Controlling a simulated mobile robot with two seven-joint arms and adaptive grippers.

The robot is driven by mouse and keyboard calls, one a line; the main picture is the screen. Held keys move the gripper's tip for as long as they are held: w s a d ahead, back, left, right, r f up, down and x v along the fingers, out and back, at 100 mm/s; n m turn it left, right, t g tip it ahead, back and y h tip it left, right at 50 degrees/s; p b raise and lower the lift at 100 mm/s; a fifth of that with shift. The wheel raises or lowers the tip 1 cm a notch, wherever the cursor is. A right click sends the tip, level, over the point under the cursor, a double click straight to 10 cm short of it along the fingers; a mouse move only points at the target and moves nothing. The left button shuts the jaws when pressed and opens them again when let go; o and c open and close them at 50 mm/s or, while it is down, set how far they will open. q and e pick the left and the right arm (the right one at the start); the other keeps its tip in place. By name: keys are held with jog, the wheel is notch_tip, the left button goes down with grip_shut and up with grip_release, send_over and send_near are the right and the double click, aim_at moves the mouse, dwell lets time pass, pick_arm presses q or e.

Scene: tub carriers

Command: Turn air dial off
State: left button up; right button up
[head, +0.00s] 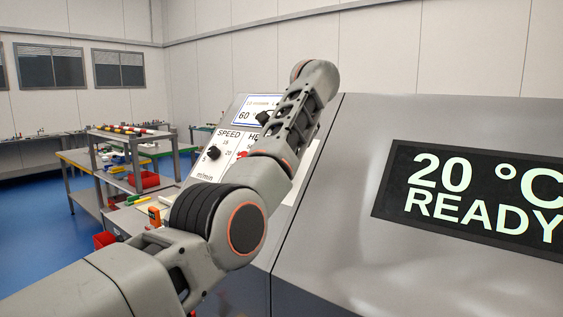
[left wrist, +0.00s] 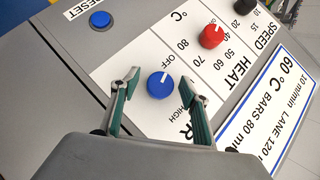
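The air dial is a round blue knob (left wrist: 160,85) on a white panel in the left wrist view. A white mark shows on its upper right part, on the side towards the word OFF; HIGH is printed to its lower right. My left gripper (left wrist: 160,78) is open, with one finger on each side of the blue knob. No contact with the knob can be made out. In the head view my left arm reaches up across the panel and hides the blue knob. My right gripper is in neither view.
A red heat knob (left wrist: 212,36) and a black speed knob (left wrist: 244,6) sit farther up the panel. A blue reset button (left wrist: 100,19) is at the upper left. A display (head: 475,195) reads 20 °C READY. A workbench (head: 130,165) stands at the left.

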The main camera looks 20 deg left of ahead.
pick_arm(q)
jog(key=shift+r, duration=0.1)
jog(key=shift+d, duration=0.1)
jog(key=shift+s+d+r, duration=0.1)
jog(key=shift+r, duration=0.15)
jog(key=v, duration=0.7)
jog(key=shift+f, duration=0.1)
jog(key=shift+f, duration=0.1)
